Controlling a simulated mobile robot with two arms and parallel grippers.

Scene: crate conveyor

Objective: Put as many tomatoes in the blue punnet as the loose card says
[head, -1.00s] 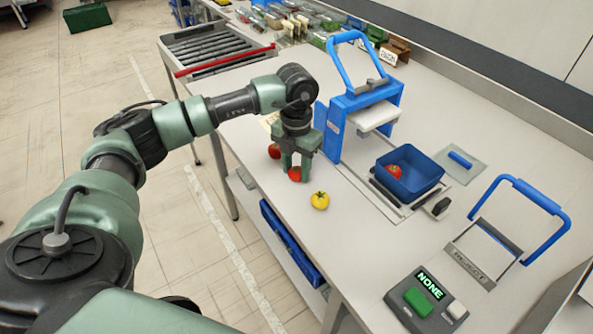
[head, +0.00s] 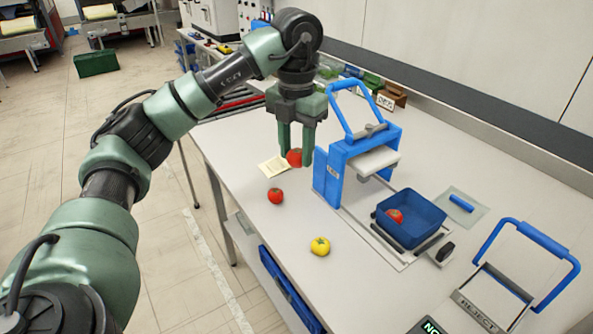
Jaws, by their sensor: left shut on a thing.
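My left gripper (head: 296,152) is shut on a red tomato (head: 294,158) and holds it above the table, left of the blue press. The blue punnet (head: 411,222) stands on the sliding plate at the right, with one red tomato (head: 395,215) in it. Another red tomato (head: 276,195) lies on the table near its left edge. A yellow tomato (head: 320,246) lies nearer the front. The loose card (head: 274,168) lies flat on the table, left of the held tomato; its writing is too small to read. My right gripper is not in view.
A blue-framed press (head: 334,177) stands between the held tomato and the punnet. A reject frame with a blue handle (head: 541,240) is at the right. The front middle of the table is clear.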

